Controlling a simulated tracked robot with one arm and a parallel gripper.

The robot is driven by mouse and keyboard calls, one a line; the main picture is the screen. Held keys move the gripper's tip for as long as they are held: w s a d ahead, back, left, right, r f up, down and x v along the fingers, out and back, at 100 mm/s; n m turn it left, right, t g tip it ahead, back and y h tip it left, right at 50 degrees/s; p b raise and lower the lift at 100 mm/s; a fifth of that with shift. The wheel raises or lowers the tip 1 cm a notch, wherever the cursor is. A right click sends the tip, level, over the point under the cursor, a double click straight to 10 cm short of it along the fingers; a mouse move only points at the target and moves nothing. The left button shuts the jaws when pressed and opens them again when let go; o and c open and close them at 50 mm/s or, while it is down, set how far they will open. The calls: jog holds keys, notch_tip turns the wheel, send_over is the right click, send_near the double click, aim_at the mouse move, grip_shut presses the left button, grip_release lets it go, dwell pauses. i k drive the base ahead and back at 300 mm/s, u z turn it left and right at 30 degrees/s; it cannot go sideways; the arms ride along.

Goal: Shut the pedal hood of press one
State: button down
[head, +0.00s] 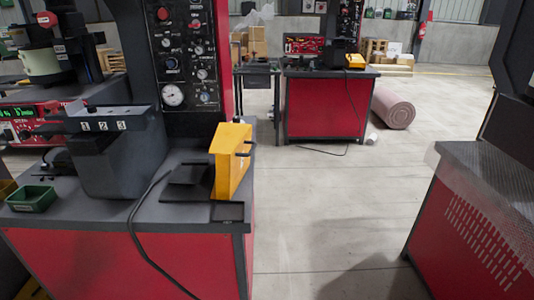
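A yellow pedal hood (232,160) is on the near left red workbench, close to its right edge. It stands upright, with a small dark handle on its right side. A flat black pedal base (185,182) lies just left of it and is uncovered, so the hood looks raised. A black cable runs from there over the bench front. The press (187,55) with its gauge panel rises behind. No press number is readable. A second yellow hood (355,61) sits lower on the far bench. My gripper is not in view.
A green tray (32,198) and a grey holder marked 1, 2, 3 (105,124) are left of the hood. A red bench with a mesh top (490,180) stands at right. The floor between (320,200) is clear. A pink roll (393,108) lies farther back.

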aim_at(231, 145)
jog(key=i, duration=0.85)
jog(key=u, duration=0.05)
